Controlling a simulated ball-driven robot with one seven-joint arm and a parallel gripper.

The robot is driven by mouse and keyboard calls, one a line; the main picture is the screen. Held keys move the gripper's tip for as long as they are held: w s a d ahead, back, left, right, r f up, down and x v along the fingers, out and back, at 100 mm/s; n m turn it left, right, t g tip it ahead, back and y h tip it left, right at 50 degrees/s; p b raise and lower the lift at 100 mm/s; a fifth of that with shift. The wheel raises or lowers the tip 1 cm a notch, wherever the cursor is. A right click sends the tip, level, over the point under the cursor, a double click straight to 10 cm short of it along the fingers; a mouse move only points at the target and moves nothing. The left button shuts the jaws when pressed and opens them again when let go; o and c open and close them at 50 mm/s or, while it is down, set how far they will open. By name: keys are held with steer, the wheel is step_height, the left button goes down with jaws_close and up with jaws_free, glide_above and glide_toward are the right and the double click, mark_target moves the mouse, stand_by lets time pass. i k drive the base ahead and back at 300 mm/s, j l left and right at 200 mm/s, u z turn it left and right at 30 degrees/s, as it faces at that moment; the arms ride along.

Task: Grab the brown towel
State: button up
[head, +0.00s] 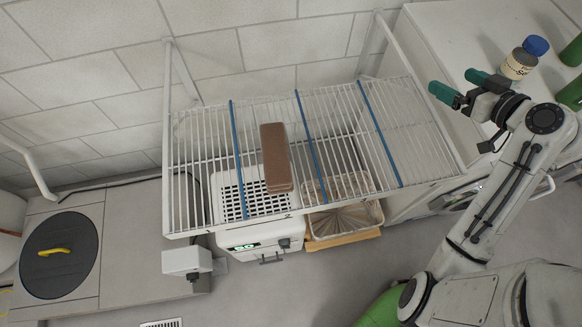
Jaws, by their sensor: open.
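A brown folded towel (276,158) lies on the white wire rack (200,150) in the head view. It is long and narrow, between the left and middle blue strips of the rack. My gripper (457,84), with green fingertips, is at the upper right, beyond the rack's right end and well apart from the towel. Its fingers are open, with nothing seen between them. My arm reaches up from the lower right.
Under the rack are a white appliance (262,240) and a basket (348,222). A labelled jar with a blue lid (536,46) and green bottles (571,50) stand on the white surface (440,35) near my gripper. White posts (375,45) rise at the rack's back corners.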

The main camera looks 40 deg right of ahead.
mark_target(278, 179)
steer(key=k+j+u, duration=0.15)
steer(key=j+u, duration=0.55)
steer(key=j, duration=0.15)
steer(key=k+j, duration=0.05)
